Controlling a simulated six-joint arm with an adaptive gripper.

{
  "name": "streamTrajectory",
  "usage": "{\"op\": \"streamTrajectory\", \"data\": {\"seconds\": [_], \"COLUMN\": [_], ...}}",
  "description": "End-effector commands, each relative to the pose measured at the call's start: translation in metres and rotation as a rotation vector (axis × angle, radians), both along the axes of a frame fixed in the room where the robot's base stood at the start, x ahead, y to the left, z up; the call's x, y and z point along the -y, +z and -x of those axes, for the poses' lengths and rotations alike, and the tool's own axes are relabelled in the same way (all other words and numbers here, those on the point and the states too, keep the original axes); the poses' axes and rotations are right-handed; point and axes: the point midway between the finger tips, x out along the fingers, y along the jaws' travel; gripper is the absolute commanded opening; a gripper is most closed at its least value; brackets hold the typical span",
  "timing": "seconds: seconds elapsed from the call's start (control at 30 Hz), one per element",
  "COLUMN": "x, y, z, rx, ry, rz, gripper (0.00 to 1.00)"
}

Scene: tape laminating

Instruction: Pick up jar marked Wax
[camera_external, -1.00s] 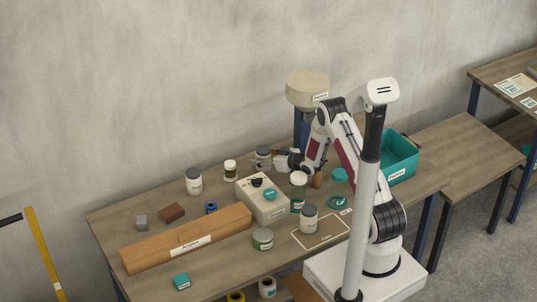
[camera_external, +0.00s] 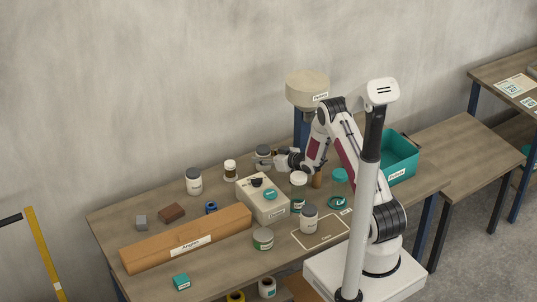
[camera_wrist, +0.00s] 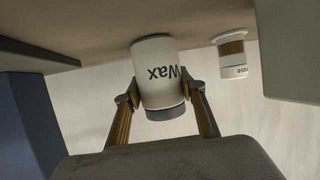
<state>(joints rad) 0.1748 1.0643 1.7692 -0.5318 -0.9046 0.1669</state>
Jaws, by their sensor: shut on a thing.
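The jar marked Wax (camera_wrist: 158,75) is pale with a dark lid. It appears upside down in the wrist view, with its label facing the camera. My gripper (camera_wrist: 160,92) is shut on it, one finger on each side. In the external view my gripper (camera_external: 272,162) is at the back of the table, behind the beige box, and the Wax jar (camera_external: 263,151) shows at its fingertips. I cannot tell whether the jar's base is clear of the table.
A white jar with a brown band (camera_wrist: 232,58) stands close beside the held jar. A dark-lidded jar (camera_external: 194,182) is farther left. The beige box (camera_external: 263,200) and white-lidded jar (camera_external: 299,190) stand in front of my gripper. A teal bin (camera_external: 399,163) is at right.

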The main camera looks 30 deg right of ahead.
Motion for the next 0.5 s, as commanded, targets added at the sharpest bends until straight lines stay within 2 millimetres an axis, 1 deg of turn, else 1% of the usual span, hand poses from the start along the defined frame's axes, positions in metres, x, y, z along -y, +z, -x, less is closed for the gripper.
{"op": "streamTrajectory", "data": {"seconds": [0.27, 0.5], "x": [0.0, 0.0], "y": [0.021, 0.05], "z": [-0.001, -0.001], "rx": [0.005, 0.005], "ry": [0.001, 0.001], "rz": [0.0, 0.0], "gripper": [0.12, 0.12]}}
